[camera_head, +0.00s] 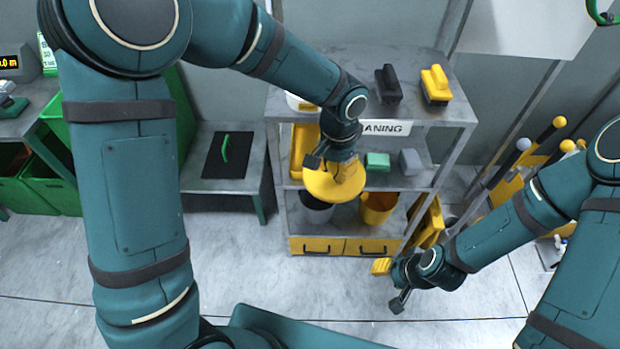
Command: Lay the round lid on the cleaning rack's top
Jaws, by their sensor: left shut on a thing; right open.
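The round lid (327,187) is a flat yellow disc. My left gripper (335,163) is shut on it and holds it in front of the cleaning rack, below the level of its top. The rack's grey top (452,108) is in view above the "CLEANING" sign, which my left arm partly covers. My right gripper (389,284) is open and empty, low at the rack's front right.
On the rack's top stand a black brush (388,86), a yellow brush (435,86) and a partly hidden white item (298,103) at the left. Green (377,161) and grey (411,162) blocks sit on the shelf below. Bare top shows between the brushes and the front edge.

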